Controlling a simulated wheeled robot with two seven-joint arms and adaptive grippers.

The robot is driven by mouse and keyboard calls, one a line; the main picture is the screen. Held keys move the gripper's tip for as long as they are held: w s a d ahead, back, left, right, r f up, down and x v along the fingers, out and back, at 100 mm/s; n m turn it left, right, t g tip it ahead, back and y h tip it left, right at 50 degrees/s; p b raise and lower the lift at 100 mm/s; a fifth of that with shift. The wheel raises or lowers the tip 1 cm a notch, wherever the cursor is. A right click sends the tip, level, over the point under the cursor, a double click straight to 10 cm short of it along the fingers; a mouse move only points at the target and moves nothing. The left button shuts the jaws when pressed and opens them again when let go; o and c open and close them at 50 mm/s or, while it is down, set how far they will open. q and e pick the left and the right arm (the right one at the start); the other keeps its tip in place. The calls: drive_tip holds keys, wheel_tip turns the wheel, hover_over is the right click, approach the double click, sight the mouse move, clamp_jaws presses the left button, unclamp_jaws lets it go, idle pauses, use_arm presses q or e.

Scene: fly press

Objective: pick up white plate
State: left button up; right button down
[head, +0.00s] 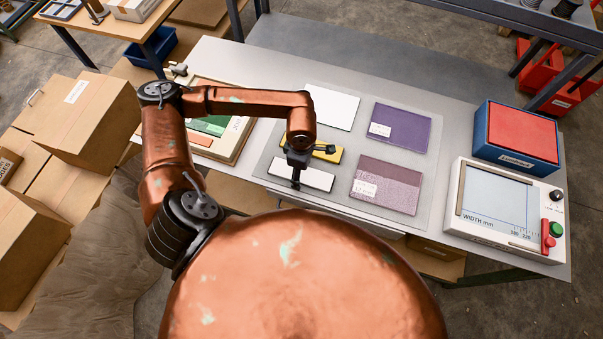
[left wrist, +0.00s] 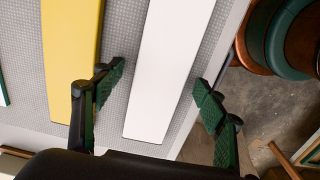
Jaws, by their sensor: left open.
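A narrow white plate (head: 304,178) lies flat on the grey mat (head: 262,165) near the bench's front edge. In the left wrist view the white plate (left wrist: 165,75) runs lengthwise between the fingers. My left gripper (head: 296,180) is over this plate, pointing down, and hides part of it in the head view. In the left wrist view my left gripper (left wrist: 160,78) is open, with one finger on each side of the plate and nothing held. A wider white plate (head: 333,107) lies at the back of the mat. My right gripper is not in view.
A yellow plate (head: 325,154) lies close beside the narrow white one. A purple plate (head: 405,125) and a mauve plate (head: 386,187) lie to the right. A width gauge (head: 505,210) and a blue box with red top (head: 516,135) stand at the bench's right.

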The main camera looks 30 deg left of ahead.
use_arm(q)
drive_tip(key=shift+c, duration=0.4)
drive_tip(key=c, duration=1.3)
drive_tip(key=shift+r, duration=0.2)
